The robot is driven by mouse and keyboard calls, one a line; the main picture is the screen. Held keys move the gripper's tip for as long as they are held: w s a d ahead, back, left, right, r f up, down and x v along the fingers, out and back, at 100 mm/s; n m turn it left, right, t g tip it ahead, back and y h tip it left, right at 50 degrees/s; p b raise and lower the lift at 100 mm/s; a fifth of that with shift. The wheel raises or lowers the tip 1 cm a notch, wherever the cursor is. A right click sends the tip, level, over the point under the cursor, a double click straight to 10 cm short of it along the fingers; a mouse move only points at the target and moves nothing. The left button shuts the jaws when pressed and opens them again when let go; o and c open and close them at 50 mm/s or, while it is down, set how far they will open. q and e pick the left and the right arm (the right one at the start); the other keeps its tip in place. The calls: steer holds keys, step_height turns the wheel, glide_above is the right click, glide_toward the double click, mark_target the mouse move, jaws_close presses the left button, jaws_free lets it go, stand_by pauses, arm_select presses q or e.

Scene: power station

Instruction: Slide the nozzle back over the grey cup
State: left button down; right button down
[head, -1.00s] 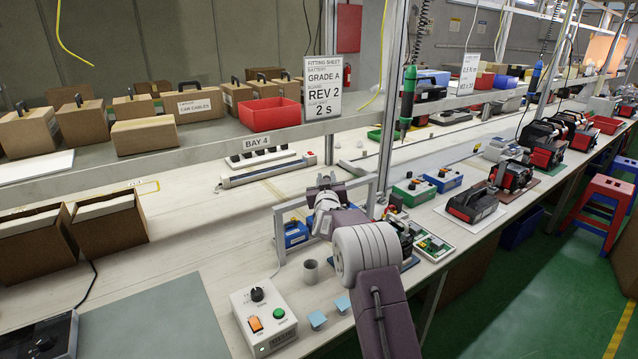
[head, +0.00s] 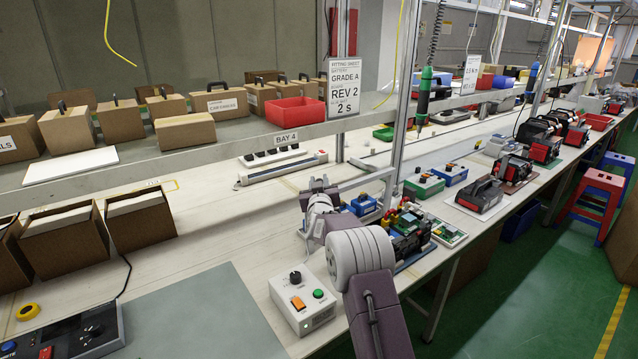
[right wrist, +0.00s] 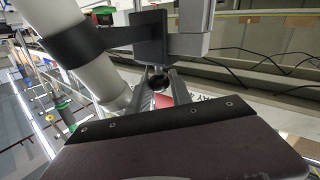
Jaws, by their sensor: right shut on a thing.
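In the head view my right arm reaches to a grey frame (head: 389,190) on the bench, and my right gripper (head: 318,187) is at the left part of its crossbar. In the right wrist view the right gripper (right wrist: 160,84) is shut on a small dark part under a black block (right wrist: 150,38). A black band joins this block to a pale tube (right wrist: 88,55), which looks like the nozzle. A grey bar (right wrist: 195,25) is beside the block. The grey cup does not show; my right arm covers that part of the bench. My left gripper is out of view.
A white control box (head: 303,303) with an orange switch and green button stands in front, left of my arm. Circuit boards and a battery unit (head: 408,236) are to the right. A grey mat (head: 195,318) lies bare at the front left.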

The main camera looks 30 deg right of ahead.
steer(key=shift+a+f, duration=0.15)
steer(key=shift+f, duration=0.05)
steer(key=c, duration=1.5)
jaws_free()
steer(key=o, duration=0.3)
steer(key=shift+a, duration=0.1)
steer(key=shift+o, duration=0.2)
steer(key=shift+w, duration=0.1)
steer(key=shift+r, duration=0.1)
steer(key=shift+s+a, duration=0.1)
steer(key=shift+s, duration=0.25)
steer(key=v, duration=0.8)
steer(key=shift+a+b, duration=0.15)
steer(key=shift+b, duration=0.3)
steer(key=shift+s, duration=0.15)
